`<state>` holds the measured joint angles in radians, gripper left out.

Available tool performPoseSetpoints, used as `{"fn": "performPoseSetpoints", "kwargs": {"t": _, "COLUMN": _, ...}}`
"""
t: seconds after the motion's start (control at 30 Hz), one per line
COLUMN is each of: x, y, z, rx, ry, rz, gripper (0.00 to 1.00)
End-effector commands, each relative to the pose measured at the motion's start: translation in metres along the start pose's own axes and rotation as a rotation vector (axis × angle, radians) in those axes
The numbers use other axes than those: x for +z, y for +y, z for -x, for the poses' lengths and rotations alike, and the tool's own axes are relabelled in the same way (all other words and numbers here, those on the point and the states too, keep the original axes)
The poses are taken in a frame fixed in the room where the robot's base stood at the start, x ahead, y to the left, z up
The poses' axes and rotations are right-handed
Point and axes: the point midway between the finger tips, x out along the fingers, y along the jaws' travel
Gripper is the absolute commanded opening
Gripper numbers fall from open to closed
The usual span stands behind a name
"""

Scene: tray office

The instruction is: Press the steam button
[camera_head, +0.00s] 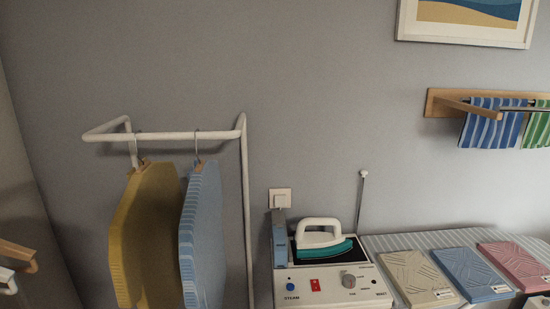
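The ironing station (330,299) is a pale box with a sloped front panel, at the bottom centre of the head view. The steam button is a small round blue button (290,283) at the left of the panel, above the printed word STEAM. Nothing covers it. A red switch (315,285) is to its right, and a grey knob (348,281) is further right. A white iron with a teal base (324,248) rests on top of the station. I cannot see my gripper in this view.
A white rack (246,200) with a yellow garment (147,235) and a blue garment (204,235) stands left of the station. Beige, blue and pink patterned pieces (470,273) lie to the right. A thin rod (361,205) rises behind the station.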

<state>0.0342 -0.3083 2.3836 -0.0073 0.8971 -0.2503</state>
Motion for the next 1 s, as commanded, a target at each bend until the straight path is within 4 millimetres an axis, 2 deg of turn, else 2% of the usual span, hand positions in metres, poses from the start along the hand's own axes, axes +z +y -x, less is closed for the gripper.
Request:
{"fn": "performPoseSetpoints", "kwargs": {"t": 0.07, "x": 0.0000, "y": 0.0000, "z": 0.0000, "rx": 0.000, "ry": 0.000, "rz": 0.000, "gripper": 0.35}}
{"fn": "performPoseSetpoints", "kwargs": {"t": 0.5, "x": 0.0000, "y": 0.0000, "z": 0.0000, "rx": 0.000, "ry": 0.000, "rz": 0.000, "gripper": 0.00}}
{"fn": "performPoseSetpoints", "kwargs": {"t": 1.0, "x": 0.0000, "y": 0.0000, "z": 0.0000, "rx": 0.000, "ry": 0.000, "rz": 0.000, "gripper": 0.00}}
